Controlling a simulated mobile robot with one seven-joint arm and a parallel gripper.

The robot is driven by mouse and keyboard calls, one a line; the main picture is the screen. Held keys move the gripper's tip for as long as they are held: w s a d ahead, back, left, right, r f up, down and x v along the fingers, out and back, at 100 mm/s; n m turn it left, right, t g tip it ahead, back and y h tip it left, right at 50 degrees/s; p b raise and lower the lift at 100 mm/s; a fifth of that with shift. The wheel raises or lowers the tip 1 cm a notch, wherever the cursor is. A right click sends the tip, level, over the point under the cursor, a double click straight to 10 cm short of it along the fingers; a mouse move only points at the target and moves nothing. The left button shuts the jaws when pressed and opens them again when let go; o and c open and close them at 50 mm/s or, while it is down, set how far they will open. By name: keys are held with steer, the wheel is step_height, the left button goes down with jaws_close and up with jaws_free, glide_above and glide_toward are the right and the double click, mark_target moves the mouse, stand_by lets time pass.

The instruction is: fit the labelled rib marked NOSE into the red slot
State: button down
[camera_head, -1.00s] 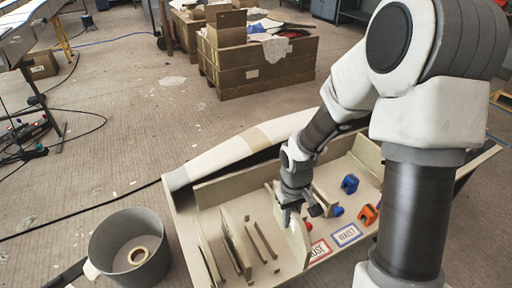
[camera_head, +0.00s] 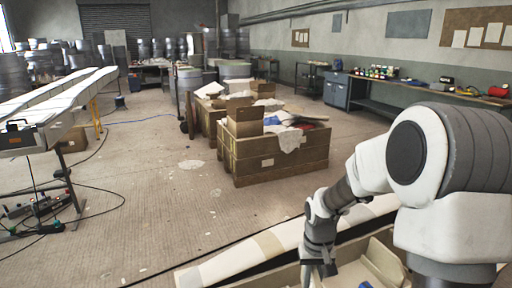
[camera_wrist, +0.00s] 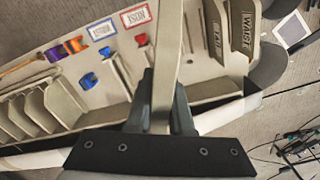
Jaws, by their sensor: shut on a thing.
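My gripper (camera_wrist: 160,108) is shut on a beige rib (camera_wrist: 167,50), seen nearly edge-on in the wrist view; no marking on it is readable. My gripper also shows at the bottom of the head view (camera_head: 319,268). Behind the rib is a beige mould tray (camera_wrist: 125,106). In it, a red-framed label reading NOSE (camera_wrist: 136,16) lies beside a blue-framed label (camera_wrist: 102,30), which seems to read WAIST. A small red piece (camera_wrist: 142,39) is just left of the held rib. Two pieces at right carry dark lettering, seemingly NOSE (camera_wrist: 218,35) and WAIST (camera_wrist: 240,30). The red slot is not clearly visible.
Blue clamps (camera_wrist: 90,80) and an orange clamp (camera_wrist: 72,45) sit in the tray. Several thin upright ribs (camera_wrist: 65,100) stand at its left. In the head view, a wooden crate (camera_head: 280,158) stands beyond the tray. Open floor (camera_head: 150,210) lies left; cables cross it.

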mark_target(315, 272)
steer(key=shift+s+r+p, duration=0.2)
steer(key=shift+r+p, duration=0.55)
steer(key=shift+p, duration=0.4)
steer(key=shift+s+r+p, duration=0.2)
steer(key=shift+r+p, duration=0.55)
steer(key=shift+p, duration=0.35)
steer(key=shift+s+p, duration=0.15)
steer(key=shift+p, duration=0.25)
